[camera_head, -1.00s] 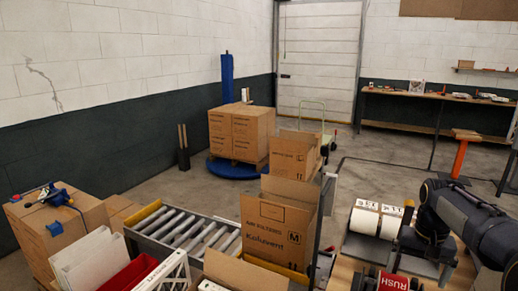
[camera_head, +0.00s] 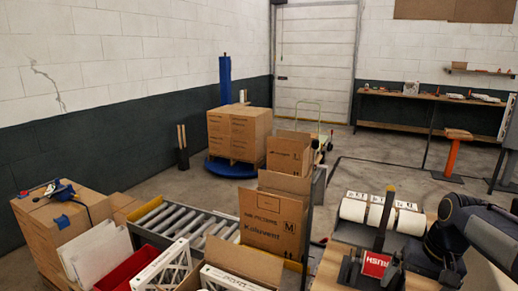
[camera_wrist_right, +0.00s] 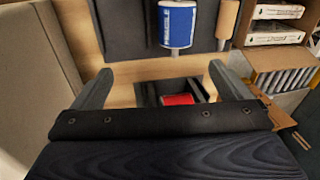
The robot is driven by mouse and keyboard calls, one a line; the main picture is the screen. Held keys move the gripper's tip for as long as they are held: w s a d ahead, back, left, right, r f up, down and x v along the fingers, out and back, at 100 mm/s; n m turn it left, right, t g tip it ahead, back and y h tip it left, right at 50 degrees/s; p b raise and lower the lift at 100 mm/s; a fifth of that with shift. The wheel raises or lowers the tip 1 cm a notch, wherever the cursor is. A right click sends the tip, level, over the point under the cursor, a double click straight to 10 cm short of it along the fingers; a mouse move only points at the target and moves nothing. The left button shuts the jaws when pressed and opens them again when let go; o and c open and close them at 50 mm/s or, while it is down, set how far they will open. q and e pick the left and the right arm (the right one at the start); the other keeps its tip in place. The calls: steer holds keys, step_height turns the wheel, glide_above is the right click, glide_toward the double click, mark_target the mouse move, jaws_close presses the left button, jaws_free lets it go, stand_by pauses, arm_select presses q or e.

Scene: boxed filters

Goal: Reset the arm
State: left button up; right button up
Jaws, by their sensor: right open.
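My right arm comes in at the lower right of the head view, with its dark gripper (camera_head: 447,268) low over the wooden bench, beside the label rolls and the red RUSH block. In the right wrist view my right gripper (camera_wrist_right: 160,88) has its two grey fingers spread wide with nothing held between them. A red piece (camera_wrist_right: 178,99) on a dark base lies beyond the gripper body, between the fingers in the picture. My left gripper is in neither current view.
White label rolls (camera_head: 381,216) and a RUSH block (camera_head: 376,263) with an upright handle stand on the bench. An open Kolluvent carton (camera_head: 273,222) stands left of it, near a roller conveyor (camera_head: 187,221). A blue-labelled roll (camera_wrist_right: 177,22) shows in the wrist view.

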steer(key=s+a+f+n+t+y, duration=0.2)
steer(key=s+a+f+n+t, duration=0.1)
steer(key=s+a, duration=1.2)
steer(key=s+t, duration=0.1)
steer(key=s, duration=0.2)
steer(key=shift+a+f, duration=0.15)
steer(key=shift+f, duration=0.15)
steer(key=shift+s, duration=0.1)
